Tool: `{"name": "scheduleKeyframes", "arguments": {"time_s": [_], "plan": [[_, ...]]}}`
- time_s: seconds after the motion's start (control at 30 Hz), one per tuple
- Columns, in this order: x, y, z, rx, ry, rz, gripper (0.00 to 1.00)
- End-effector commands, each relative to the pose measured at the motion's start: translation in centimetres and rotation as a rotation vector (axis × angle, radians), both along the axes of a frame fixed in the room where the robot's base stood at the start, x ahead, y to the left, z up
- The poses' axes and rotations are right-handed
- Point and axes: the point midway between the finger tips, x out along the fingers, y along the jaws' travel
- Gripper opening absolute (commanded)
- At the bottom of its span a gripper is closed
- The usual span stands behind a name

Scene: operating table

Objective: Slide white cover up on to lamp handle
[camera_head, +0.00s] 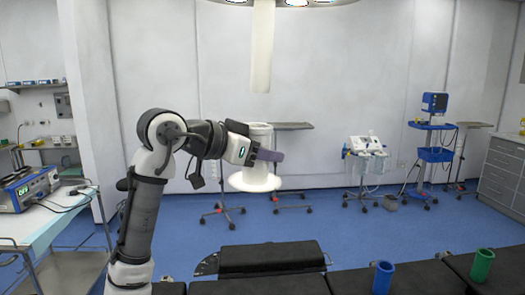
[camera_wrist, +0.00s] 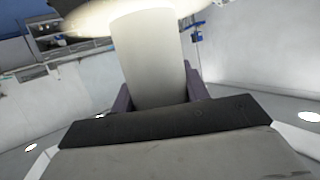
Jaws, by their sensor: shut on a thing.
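The white cover (camera_head: 256,182) is a tube with an open top and a wide round flange at its lower end. My gripper (camera_head: 268,155) is shut around the tube from the left, with its purple fingers on either side, and holds the cover roughly upright in the air. In the wrist view the white tube of the cover (camera_wrist: 152,55) stands between the purple fingers, with its flange at the top of the picture. The lamp handle (camera_head: 262,50) is a pale cylinder hanging from the lamp. Its lower end is above the cover, apart from it, and nearly in line in the head view.
The lamp (camera_head: 290,3) is at the top edge. Below are a black table section (camera_head: 270,260), a blue cup (camera_head: 383,278) and a green cup (camera_head: 482,265). An equipment bench (camera_head: 60,225) stands at left; medical carts (camera_head: 432,155) stand at the back right.

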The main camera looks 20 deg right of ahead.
Motion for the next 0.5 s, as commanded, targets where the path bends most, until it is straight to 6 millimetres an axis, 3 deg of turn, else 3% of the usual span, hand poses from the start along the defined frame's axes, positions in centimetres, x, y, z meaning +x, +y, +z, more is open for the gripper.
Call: {"name": "scheduleKeyframes", "arguments": {"time_s": [0.2, 0.5], "plan": [[-0.1, -0.1, 2.6, -0.001, 0.0, 0.0, 0.23], [-0.2, -0.2, 4.6, 0.0, -0.001, 0.0, 0.23]]}}
